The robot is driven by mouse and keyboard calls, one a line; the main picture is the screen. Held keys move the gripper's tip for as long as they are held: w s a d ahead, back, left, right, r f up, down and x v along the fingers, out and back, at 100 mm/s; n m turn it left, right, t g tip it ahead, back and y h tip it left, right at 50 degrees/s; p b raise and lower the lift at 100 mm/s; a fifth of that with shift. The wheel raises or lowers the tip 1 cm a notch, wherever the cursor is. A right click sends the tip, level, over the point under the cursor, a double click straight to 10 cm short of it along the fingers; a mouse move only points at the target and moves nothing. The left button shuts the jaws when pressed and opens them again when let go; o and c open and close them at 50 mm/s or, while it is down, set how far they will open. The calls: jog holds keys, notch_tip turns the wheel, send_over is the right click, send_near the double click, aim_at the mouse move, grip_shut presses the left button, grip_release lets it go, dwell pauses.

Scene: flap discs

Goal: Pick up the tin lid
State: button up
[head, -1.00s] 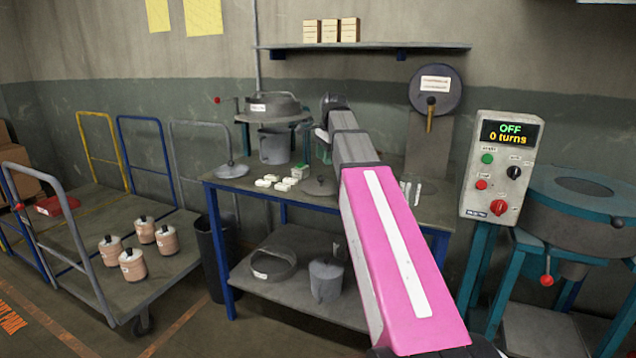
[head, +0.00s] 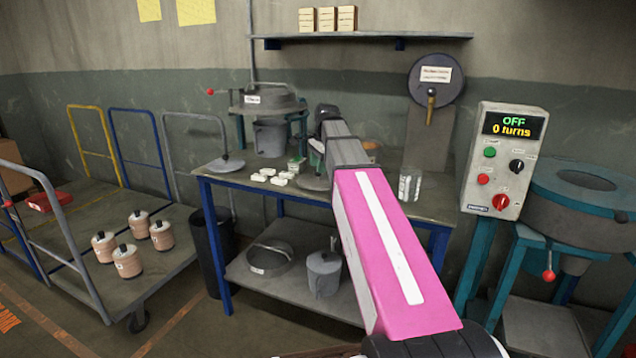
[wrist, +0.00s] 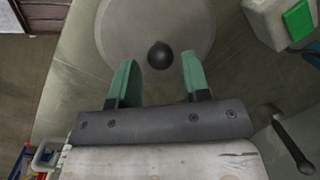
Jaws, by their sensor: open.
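In the head view the lid (head: 314,181) lies on the workbench, partly hidden behind my arm. My gripper (wrist: 160,62) is open, with its green fingers on either side of the knob in the picture. Nothing is held. I cannot tell how far the fingertips are above the lid. The fingers are mostly hidden in the head view.
A white and green box (head: 297,164) and several small white blocks (head: 269,176) stand left of the lid on the workbench (head: 225,176). Another knobbed lid (head: 227,165) lies at its left corner. Clear glasses (head: 410,185) stand right of my arm. A control box (head: 503,158) is farther right.

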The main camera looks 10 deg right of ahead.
aim_at(318, 176)
jog(key=shift+w+f, duration=0.15)
jog(key=shift+f, duration=0.8)
jog(key=shift+w+f, duration=0.1)
jog(key=shift+f, duration=0.8)
jog(key=c, duration=0.7)
jog(key=shift+r, duration=0.1)
